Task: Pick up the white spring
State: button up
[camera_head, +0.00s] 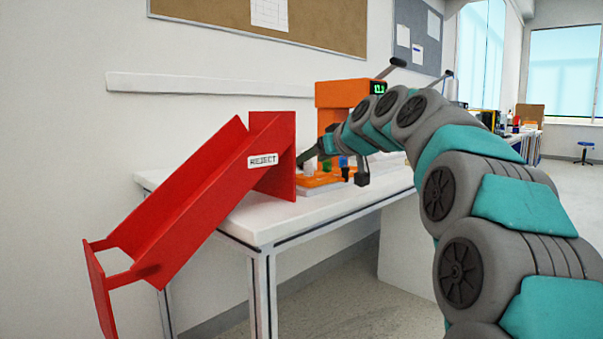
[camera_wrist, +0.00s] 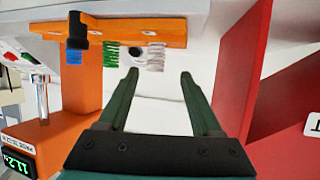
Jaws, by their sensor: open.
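The white spring (camera_wrist: 155,58) stands on an orange base (camera_wrist: 160,27) in the wrist view, right of a green spring (camera_wrist: 111,54) and a blue spring (camera_wrist: 73,58). My gripper (camera_wrist: 158,74) is open and empty, with its two dark green fingers pointing at the white spring. The fingertips appear close to its end, one on either side; whether they touch it cannot be told. In the head view, the white spring (camera_head: 310,167) shows small beside the red chute, and my gripper (camera_head: 309,155) is just above it, partly hard to make out.
A red reject chute (camera_head: 205,195) stands close to my gripper at the left of the white table (camera_head: 262,220). It also borders the right side in the wrist view (camera_wrist: 240,65). An orange press with a green display (camera_head: 340,94) stands behind.

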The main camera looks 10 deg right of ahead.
jog(key=shift+d+f+x, duration=0.1)
jog(key=shift+x, duration=1.1)
jog(key=shift+d+f+x, duration=0.1)
jog(key=shift+d+x, duration=0.05)
jog(key=shift+x, duration=1.05)
jog(key=shift+d+f+x, duration=0.1)
jog(key=shift+x, duration=1.05)
jog(key=shift+c, duration=0.3)
grip_shut()
